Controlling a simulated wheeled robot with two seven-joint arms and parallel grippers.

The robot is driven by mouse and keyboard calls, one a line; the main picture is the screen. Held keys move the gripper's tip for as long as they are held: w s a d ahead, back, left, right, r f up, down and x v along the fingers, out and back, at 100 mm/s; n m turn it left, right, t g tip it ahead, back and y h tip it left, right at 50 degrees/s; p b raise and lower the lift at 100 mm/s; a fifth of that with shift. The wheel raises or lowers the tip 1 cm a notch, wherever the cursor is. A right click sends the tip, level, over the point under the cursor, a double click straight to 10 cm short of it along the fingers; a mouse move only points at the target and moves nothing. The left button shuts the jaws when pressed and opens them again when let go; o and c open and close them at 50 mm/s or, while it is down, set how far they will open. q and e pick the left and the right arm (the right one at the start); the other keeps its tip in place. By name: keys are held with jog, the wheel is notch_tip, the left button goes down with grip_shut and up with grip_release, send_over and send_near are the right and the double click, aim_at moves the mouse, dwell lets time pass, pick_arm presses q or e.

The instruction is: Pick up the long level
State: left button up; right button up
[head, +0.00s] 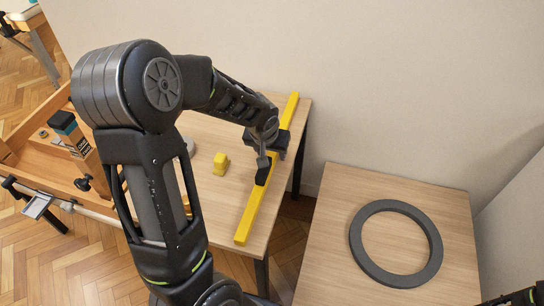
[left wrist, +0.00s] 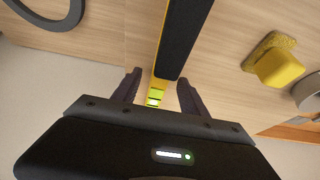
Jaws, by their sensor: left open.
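The long level (head: 250,209) is a long yellow bar lying along the right edge of the wooden table. In the left wrist view the yellow and black level (left wrist: 180,40) runs from the top edge down between my fingers. My left gripper (head: 264,172) is over the level's middle. In the left wrist view its two dark fingers (left wrist: 160,93) are open, one on each side of the bar, with gaps visible. Whether the fingertips touch the table is unclear. Of my right arm, only a dark part shows at the bottom right corner of the head view.
A small yellow block (head: 220,164) sits left of the level. A second wooden table (head: 335,215) on the right holds a dark grey ring (head: 357,247). A wooden workbench (head: 45,165) with tools stands at left. A wall is behind the tables.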

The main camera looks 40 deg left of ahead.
pick_arm(q)
jog(key=shift+c, duration=0.5)
grip_shut()
dwell(0.5)
